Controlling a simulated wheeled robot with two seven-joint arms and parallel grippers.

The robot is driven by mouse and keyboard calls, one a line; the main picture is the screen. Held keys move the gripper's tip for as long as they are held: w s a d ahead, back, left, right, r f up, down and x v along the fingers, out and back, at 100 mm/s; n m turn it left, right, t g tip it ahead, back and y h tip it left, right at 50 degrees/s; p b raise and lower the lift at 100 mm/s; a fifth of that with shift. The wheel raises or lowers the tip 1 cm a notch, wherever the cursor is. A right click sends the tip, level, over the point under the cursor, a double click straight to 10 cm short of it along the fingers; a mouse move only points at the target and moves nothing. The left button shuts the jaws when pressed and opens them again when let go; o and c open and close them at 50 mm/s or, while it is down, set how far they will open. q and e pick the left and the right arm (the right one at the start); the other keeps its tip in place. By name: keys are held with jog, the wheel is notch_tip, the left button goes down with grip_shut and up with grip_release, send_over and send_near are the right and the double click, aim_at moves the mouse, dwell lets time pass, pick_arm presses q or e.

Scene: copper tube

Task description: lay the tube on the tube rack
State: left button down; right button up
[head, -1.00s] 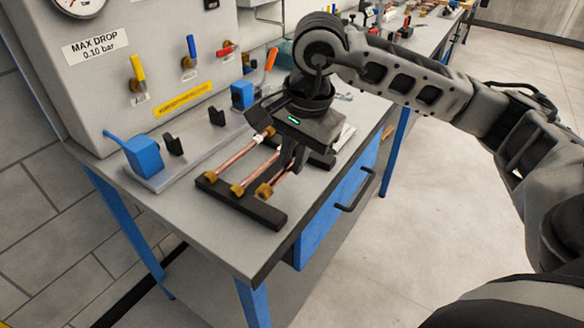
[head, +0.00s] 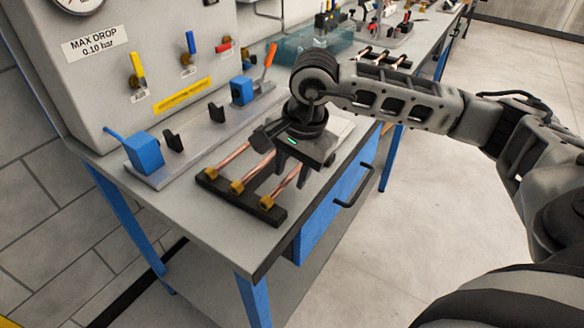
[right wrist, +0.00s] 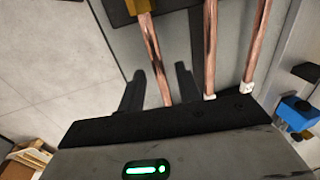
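The tube rack (head: 255,212) is a pair of dark bars on the near bench. Three copper tubes with brass end fittings lie across it. The front tube (head: 284,185), nearest the bench's front edge, has its brass fitting on the rack's left bar; it also shows in the right wrist view (right wrist: 158,65). My right gripper (head: 291,176) is above the rack, pointing down, with its fingers either side of this tube. In the right wrist view the fingers (right wrist: 160,75) stand apart with gaps beside the tube. The tube's other end is hidden by the gripper. My left gripper is not in view.
Behind the rack is a grey fixture plate (head: 205,135) with blue clamps (head: 144,153) and black holders. A grey panel (head: 95,95) with valves stands behind it. A teal bin (head: 310,42) and another dark rack with tubes (head: 383,57) lie farther along.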

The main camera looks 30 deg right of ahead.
jog(key=shift+r, duration=0.15)
jog(key=shift+r, duration=0.2)
notch_tip(320, 180, up, 12)
jog(key=s, duration=0.2)
jog(key=shift+d+f+b, duration=0.25)
jog(key=shift+d+b, duration=0.05)
jog(key=shift+d, duration=0.1)
